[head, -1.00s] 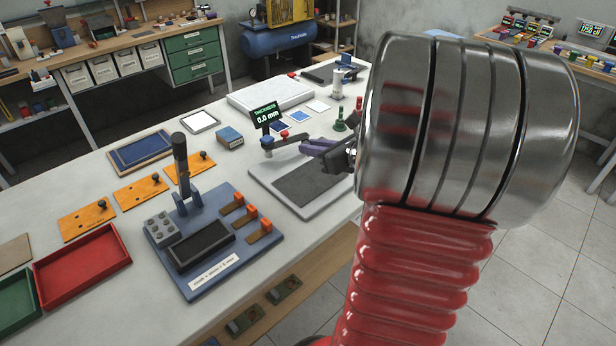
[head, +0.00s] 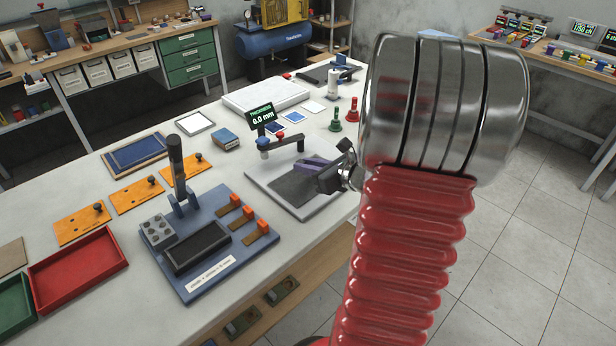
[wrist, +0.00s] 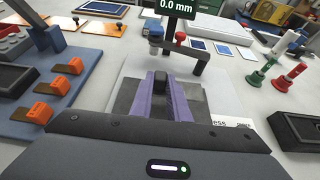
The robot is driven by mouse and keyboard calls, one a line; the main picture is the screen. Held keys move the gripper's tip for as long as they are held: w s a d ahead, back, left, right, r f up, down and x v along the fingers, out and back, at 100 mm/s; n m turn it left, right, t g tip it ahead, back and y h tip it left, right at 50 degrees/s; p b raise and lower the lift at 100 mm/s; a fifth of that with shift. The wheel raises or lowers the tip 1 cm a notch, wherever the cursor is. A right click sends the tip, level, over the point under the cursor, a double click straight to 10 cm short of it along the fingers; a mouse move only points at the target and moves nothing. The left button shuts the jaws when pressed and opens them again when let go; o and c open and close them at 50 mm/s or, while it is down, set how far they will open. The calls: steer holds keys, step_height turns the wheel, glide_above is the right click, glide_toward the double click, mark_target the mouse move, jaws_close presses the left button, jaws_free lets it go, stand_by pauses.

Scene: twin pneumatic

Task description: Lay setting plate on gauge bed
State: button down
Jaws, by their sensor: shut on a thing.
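My gripper (wrist: 161,98), with purple fingers, is shut on a dark knob (wrist: 161,80), which I take to be the setting plate's handle. The plate's outline cannot be told apart from the dark surface under the fingers. The gauge bed is a dark pad (head: 291,189) on a light grey base; it also shows in the wrist view (wrist: 126,97). My fingers are low over the pad, near the gauge arm (head: 285,144). I cannot tell whether the held thing touches the pad. The gauge display (head: 261,114) reads 0.0 mm.
A blue fixture (head: 215,262) with orange-tipped clamps stands left of the gauge. Orange plates (head: 135,195) with black knobs lie farther left, by a red tray (head: 78,270). Green (head: 336,122) and red (head: 352,110) stamp-like pieces stand behind my gripper.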

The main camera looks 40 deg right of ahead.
mark_target(310, 187)
steer(key=shift+f, duration=2.05)
steer(key=shift+f, duration=0.1)
steer(key=c, duration=1.7)
jaws_free()
steer(key=shift+s+d+r, duration=0.1)
steer(key=shift+s+r, duration=0.25)
steer(key=shift+s, duration=0.15)
steer(key=v, duration=1.1)
steer(key=shift+w, duration=0.1)
